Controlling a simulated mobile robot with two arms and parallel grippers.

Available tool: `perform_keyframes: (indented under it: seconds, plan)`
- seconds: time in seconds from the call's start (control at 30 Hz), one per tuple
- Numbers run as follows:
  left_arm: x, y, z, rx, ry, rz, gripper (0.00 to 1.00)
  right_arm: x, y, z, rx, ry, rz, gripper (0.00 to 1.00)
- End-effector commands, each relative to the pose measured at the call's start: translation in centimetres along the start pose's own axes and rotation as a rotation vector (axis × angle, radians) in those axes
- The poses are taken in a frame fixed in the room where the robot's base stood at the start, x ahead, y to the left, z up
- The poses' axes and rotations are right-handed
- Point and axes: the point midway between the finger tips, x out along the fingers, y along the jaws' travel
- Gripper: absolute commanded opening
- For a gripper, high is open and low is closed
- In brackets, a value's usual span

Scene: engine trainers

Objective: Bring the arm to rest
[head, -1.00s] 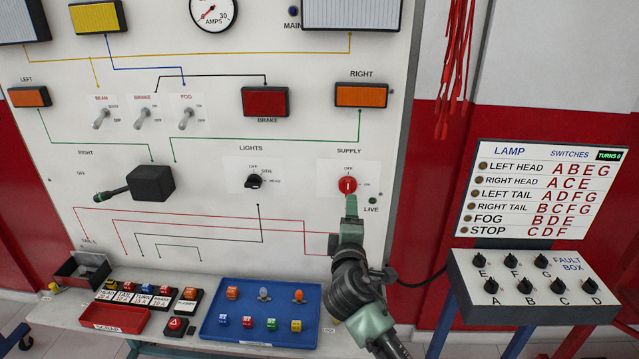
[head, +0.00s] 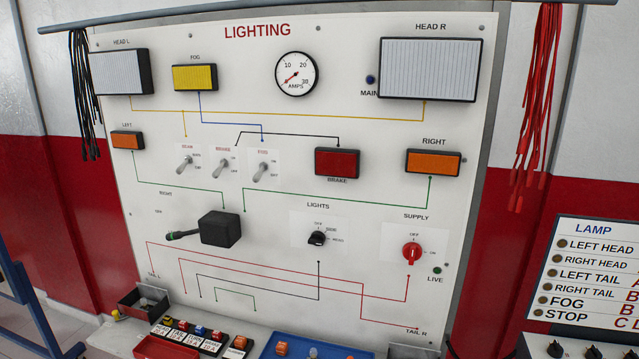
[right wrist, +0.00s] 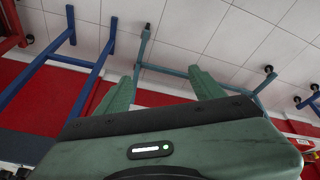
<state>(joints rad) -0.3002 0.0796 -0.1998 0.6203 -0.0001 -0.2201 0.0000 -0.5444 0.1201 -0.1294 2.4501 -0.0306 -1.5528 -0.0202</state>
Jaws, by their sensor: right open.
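My right gripper (right wrist: 164,72) shows in the right wrist view. Its two green fingers are apart with nothing between them, above floor tiles and blue and green stand legs. I cannot make out either gripper in the head view. The red supply knob (head: 412,253) on the lighting board (head: 290,130) is in full view with no gripper on it. My left gripper is in neither view.
A bench (head: 110,340) runs below the board, with a blue tray (head: 268,350), a red scrap tray (head: 150,347) and a dark bin (head: 130,302). The lamp chart (head: 600,240) and fault box (head: 545,348) stand at right. Red leads (head: 530,130) and black leads (head: 84,90) hang at the sides.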

Motion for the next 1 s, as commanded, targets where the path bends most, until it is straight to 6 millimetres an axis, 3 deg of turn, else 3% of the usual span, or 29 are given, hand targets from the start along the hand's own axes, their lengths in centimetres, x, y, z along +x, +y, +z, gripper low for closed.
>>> perform_keyframes:
  seconds: [0.07, 0.47, 0.67, 0.87, 1.0]
  plan:
    - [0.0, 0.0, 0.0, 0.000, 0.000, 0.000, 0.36, -0.9, -0.7, 1.9, 0.031, -0.040, -0.034, 0.68]
    - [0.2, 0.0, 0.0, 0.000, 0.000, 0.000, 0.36, 8.9, -1.4, 3.4, 0.023, -0.075, -0.038, 0.68]
    - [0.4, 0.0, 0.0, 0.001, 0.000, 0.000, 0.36, 15.5, -2.0, 6.1, 0.017, -0.106, -0.043, 0.68]
    - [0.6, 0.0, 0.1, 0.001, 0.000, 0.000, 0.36, 24.5, -3.0, 12.6, 0.008, -0.152, -0.049, 0.68]
    - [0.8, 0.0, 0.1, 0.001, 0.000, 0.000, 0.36, 29.4, -3.5, 18.7, -0.001, -0.185, -0.054, 0.68]
